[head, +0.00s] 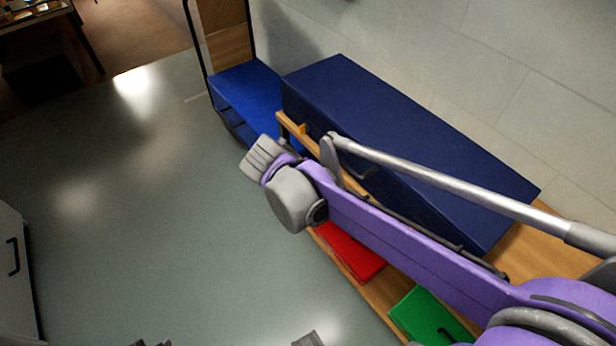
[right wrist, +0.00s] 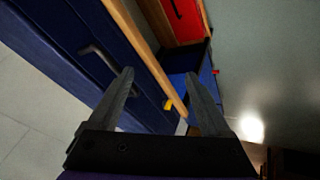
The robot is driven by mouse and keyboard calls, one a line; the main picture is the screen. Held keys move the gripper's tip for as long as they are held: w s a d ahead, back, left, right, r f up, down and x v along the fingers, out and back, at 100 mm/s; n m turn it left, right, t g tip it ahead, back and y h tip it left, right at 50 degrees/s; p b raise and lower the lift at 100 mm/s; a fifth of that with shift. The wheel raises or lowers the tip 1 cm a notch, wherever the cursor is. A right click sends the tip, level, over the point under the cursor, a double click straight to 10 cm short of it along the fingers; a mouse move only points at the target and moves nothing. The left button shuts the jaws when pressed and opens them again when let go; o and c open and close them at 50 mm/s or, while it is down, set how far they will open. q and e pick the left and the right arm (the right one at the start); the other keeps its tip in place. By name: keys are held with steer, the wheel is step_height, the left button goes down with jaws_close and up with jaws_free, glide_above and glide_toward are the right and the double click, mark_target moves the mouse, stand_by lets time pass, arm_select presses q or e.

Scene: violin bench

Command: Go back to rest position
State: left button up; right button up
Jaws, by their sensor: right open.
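My right arm comes in from the right in the head view, over the bench. In the right wrist view my right gripper (right wrist: 160,85) is open, with its two dark fingers spread. Nothing shows held between them. A wooden rail (right wrist: 138,38) and a small yellow piece (right wrist: 170,103) show beyond the fingers; I cannot tell the gap. My left gripper does not show clearly in either view.
A blue surface (head: 245,88) lies beyond the arm's end. A red piece (head: 350,252) and a green piece (head: 425,312) lie along the wooden bench (head: 385,295). A white cabinet (head: 12,280) stands at the left edge. The grey floor (head: 140,200) left of the bench is clear.

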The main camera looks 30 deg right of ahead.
steer(key=s+a+r+n+t+y+p, duration=0.1)
steer(key=s+a+n+y+p, duration=0.1)
steer(key=s, duration=0.4)
steer(key=s+a+n+t+y+p, duration=0.1)
steer(key=s+a+n+y+p, duration=0.2)
steer(key=s+a+p, duration=0.3)
steer(key=shift+s+a+r+t+y, duration=0.25)
steer(key=shift+s+r+t+y, duration=0.15)
steer(key=shift+y, duration=0.1)
